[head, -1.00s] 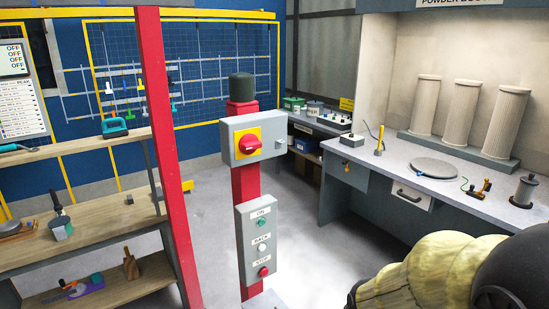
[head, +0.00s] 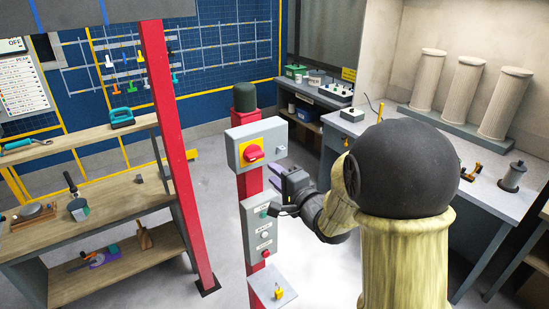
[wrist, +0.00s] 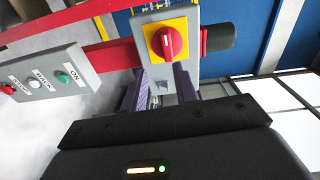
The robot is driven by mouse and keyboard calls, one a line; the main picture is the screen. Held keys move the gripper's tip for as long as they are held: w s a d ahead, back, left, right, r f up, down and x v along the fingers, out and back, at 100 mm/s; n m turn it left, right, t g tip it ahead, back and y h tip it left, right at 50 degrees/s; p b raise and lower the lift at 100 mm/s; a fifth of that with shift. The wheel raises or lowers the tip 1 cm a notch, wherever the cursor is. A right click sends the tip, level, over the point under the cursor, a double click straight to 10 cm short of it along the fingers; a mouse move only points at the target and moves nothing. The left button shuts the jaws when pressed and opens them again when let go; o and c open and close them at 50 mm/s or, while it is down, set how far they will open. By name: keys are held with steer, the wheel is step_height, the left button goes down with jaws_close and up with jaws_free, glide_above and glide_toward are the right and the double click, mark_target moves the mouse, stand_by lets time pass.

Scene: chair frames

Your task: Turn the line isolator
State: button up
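The line isolator is a grey box (head: 257,141) on a red post, with a yellow plate and a red rotary knob (head: 253,153) on its front. In the wrist view the red knob (wrist: 166,41) is seen close, its ridge running roughly up and down in that turned picture. My gripper (head: 277,178) is open and empty, a little below and to the right of the knob, apart from it. In the wrist view its two purple-grey fingers (wrist: 160,88) stand apart with a gap, partly in front of the isolator box.
A button panel (head: 259,228) sits below the isolator on the same post. A small shelf with a yellow padlock (head: 279,293) is under it. A red upright (head: 173,145) and wooden shelves (head: 120,200) stand at left. A grey workbench (head: 470,195) is at right.

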mark_target(258, 158)
steer(key=x, duration=0.5)
steer(key=r+p+x, duration=0.1)
steer(key=x, duration=0.1)
steer(key=shift+w+a, duration=0.25)
steer(key=shift+a, duration=0.15)
steer(key=shift+s, duration=0.1)
steer(key=c, duration=0.6)
steer(key=m, duration=0.4)
steer(key=shift+d, duration=0.1)
steer(key=m, duration=0.9)
steer(key=shift+m, duration=0.4)
steer(key=m, duration=0.4)
steer(key=o, duration=0.8)
steer(key=shift+o, duration=0.2)
